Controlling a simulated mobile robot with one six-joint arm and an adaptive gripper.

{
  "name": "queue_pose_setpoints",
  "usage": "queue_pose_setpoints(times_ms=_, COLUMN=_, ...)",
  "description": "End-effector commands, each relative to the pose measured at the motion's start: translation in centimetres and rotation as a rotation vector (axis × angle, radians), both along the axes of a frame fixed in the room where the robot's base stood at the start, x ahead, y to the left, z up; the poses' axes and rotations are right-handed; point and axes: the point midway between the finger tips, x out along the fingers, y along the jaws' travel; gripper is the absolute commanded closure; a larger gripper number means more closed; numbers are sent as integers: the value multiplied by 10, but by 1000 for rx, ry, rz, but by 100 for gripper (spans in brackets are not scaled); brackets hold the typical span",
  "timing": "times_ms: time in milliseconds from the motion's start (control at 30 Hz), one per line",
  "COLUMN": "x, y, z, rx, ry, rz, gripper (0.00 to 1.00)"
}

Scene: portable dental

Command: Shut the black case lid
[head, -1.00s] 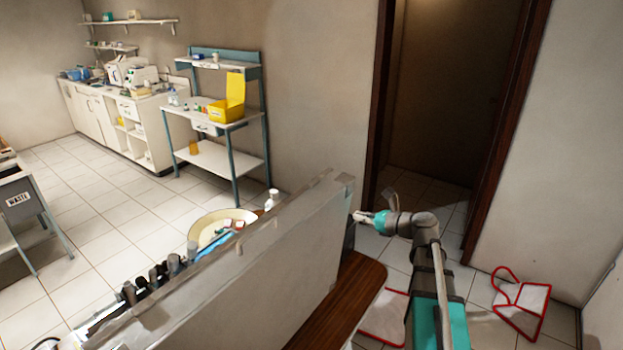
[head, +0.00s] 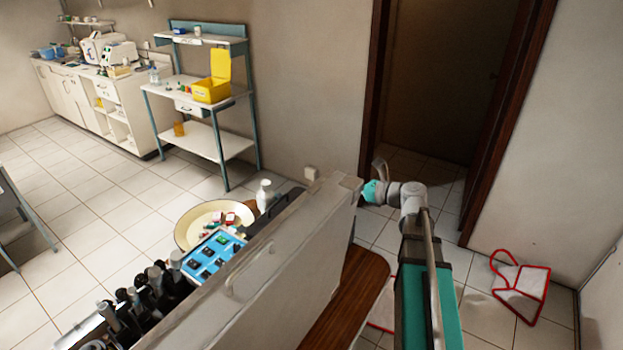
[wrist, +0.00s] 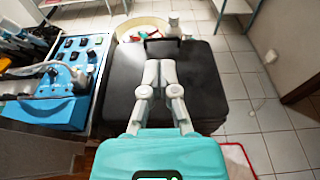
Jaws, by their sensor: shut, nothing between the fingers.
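The black case (wrist: 205,85) lies under my gripper in the wrist view, its broad dark top facing up. A dark handle (wrist: 150,42) stands at its far end. I cannot tell whether the lid is fully down. My gripper (wrist: 160,66) is shut and empty, its fingers together over the middle of the dark top; contact cannot be judged. In the head view only a dark corner of the case (head: 287,196) shows behind a tall grey panel (head: 290,265). My gripper (head: 378,167) is partly visible there beyond the panel's far end.
A blue switch panel (wrist: 82,55) and hoses stand left of the case. A cream basin (head: 188,232) and white bottle (head: 264,195) are beyond it. A brown wooden top (head: 350,295) lies right of the grey panel. Tiled floor is free to the case's right.

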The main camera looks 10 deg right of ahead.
Motion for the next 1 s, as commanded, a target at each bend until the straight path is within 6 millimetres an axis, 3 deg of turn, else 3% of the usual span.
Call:
queue_pose_setpoints(times_ms=467, x=13, y=11, z=-5, rx=0, ry=0, rz=1, gripper=100)
queue_pose_setpoints(times_ms=1000, x=66, y=62, z=-20, rx=0, ry=0, rz=0, gripper=100)
